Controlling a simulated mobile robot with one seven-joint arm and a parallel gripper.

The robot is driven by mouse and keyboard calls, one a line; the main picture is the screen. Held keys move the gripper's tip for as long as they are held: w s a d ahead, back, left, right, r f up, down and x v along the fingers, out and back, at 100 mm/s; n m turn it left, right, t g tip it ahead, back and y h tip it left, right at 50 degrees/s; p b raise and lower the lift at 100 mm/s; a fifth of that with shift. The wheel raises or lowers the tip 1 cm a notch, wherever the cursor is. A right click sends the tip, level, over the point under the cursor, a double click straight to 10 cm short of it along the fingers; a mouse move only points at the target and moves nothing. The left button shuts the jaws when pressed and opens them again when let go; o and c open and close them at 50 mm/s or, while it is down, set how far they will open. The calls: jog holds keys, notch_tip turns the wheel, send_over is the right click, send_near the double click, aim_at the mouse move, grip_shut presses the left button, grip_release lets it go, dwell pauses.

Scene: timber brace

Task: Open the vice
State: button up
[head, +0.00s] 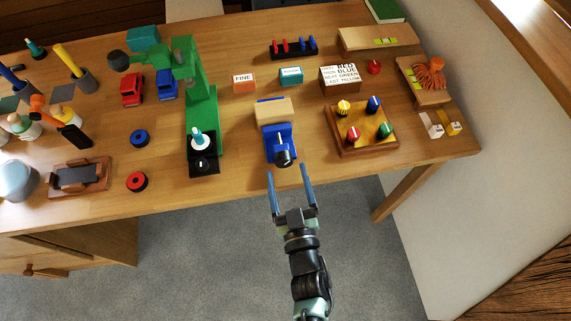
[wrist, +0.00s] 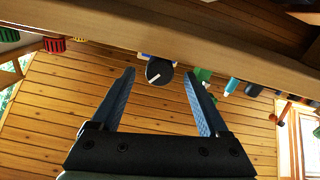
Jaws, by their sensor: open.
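The blue vice (head: 281,140) sits at the table's front edge, with a light wooden block (head: 274,111) at its back end. Its round black knob (head: 283,158) faces the front and carries a pale mark. In the wrist view the knob (wrist: 159,71) shows beyond the fingers, near the middle, with the white mark slanting. My gripper (head: 289,170) is open and empty, in front of the table edge, its blue fingers pointing at the knob. In the wrist view the fingertips (wrist: 160,72) stand to the left and right of the knob, apart from it.
A green machine on a black base (head: 203,163) stands left of the vice. A wooden board with coloured pegs (head: 364,130) stands to the right. Red and blue round pieces (head: 137,181) lie farther left. The space in front of the table (head: 340,163) is free.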

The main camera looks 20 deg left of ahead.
jog(key=shift+x, duration=1.35)
jog(key=shift+c, duration=0.2)
grip_shut()
